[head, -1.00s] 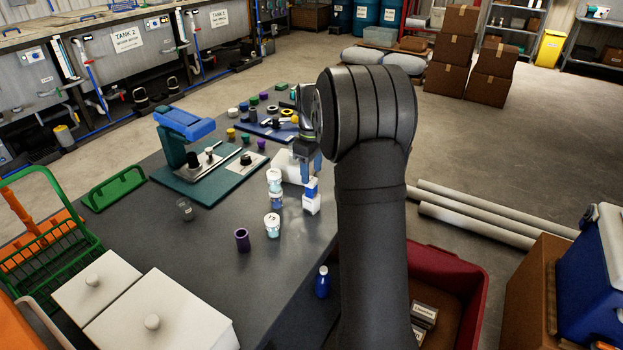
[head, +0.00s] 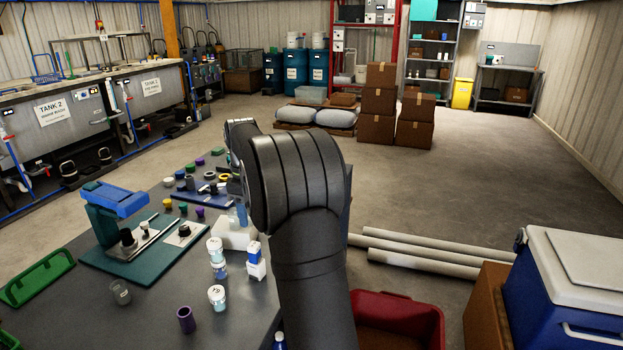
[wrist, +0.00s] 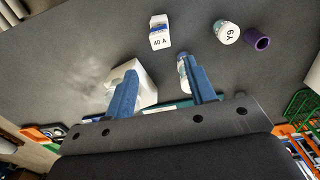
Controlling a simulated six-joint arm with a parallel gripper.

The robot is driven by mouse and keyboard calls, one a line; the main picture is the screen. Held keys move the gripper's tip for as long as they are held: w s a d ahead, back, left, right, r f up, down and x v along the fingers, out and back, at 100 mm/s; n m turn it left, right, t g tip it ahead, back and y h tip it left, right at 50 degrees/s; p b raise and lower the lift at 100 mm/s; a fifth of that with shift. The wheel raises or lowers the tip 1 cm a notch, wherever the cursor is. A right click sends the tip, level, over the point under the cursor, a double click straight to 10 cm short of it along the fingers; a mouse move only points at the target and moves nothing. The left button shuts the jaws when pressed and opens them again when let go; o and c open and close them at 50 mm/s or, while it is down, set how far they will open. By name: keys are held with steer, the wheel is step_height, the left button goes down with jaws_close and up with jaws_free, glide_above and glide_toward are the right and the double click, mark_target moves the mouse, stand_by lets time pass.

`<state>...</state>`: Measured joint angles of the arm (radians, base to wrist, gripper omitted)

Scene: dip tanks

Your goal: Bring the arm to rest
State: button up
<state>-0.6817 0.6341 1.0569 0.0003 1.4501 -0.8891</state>
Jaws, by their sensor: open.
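My gripper (head: 240,214) shows in the head view beyond the near jars, partly hidden behind my dark arm. In the wrist view my gripper (wrist: 160,66) has its two blue fingers wide apart, with nothing held between them. A white block (head: 232,238) sits on the dark table (head: 150,325) just below the gripper. In the wrist view the white block (wrist: 146,82) appears partly behind the left finger. Another jar is partly hidden behind the right finger.
A teal board with a blue-topped device (head: 115,200) lies left. A red bin (head: 398,312) is at right.

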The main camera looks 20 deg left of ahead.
mark_target(254, 245)
step_height(254, 245, down, 11)
steer(key=shift+f, duration=0.1)
steer(key=shift+r, duration=1.9)
steer(key=shift+f, duration=0.1)
